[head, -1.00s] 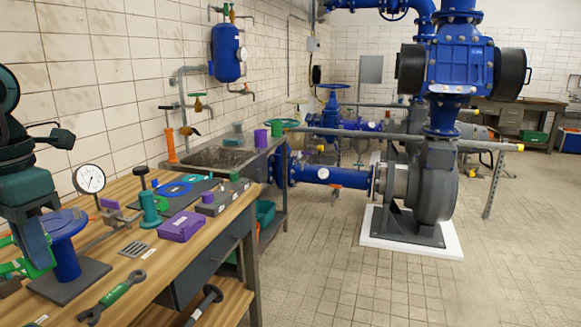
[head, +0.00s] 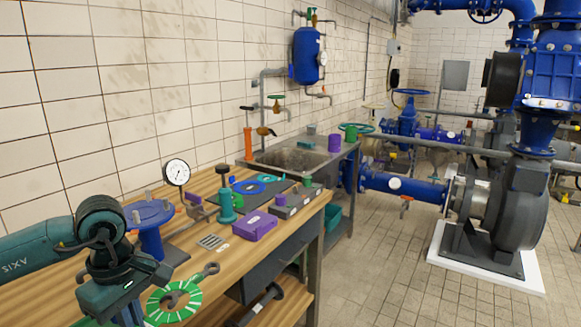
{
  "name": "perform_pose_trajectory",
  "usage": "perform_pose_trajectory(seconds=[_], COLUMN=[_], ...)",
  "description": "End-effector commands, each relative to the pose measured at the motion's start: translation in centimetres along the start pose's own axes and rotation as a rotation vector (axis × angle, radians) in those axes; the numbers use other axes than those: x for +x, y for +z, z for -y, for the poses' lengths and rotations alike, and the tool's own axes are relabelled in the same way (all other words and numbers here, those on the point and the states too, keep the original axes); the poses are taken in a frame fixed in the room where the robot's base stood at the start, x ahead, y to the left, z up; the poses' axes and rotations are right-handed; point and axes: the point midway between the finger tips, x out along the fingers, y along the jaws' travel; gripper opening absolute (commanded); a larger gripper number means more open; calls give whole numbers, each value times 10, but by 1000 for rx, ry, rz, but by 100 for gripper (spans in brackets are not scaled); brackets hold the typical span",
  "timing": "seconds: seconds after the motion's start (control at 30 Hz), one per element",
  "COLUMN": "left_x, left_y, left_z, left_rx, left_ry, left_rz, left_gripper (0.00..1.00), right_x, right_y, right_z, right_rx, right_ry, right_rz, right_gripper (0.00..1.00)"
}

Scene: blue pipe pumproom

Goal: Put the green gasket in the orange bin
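The green gasket (head: 173,301) is a flat green ring with white marks, at the lower left of the head view. It is held above the wooden workbench (head: 215,266) and overlaps a wrench (head: 209,270) lying behind it. My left gripper (head: 138,313) is at the gasket's left edge and appears shut on it; its fingertips are partly cut off by the frame's bottom. My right gripper is not in view. I cannot make out an orange bin.
A blue flanged stand (head: 151,214) and a dial gauge (head: 177,173) stand close behind my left arm. A purple box (head: 254,226), a teal post (head: 226,206) and a slotted plate (head: 211,242) occupy the bench further right. Open floor (head: 385,270) lies right of the bench.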

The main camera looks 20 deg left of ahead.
Motion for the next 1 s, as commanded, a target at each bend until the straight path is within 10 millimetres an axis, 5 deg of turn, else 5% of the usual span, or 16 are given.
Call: perform_pose_trajectory(seconds=[0.3, 0.5, 1.0], left_x=[22, 18, 18], left_y=[113, 158, 171], left_z=[-47, -61, -64], left_rx=[951, 1329, 1457], left_ry=[7, 3, -1], left_rz=[0, 0, 3], left_gripper=[0, 0, 0], right_x=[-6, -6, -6], right_y=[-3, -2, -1], right_z=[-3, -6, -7], right_rx=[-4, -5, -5], right_ry=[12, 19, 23], right_rz=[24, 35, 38], right_gripper=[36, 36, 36])
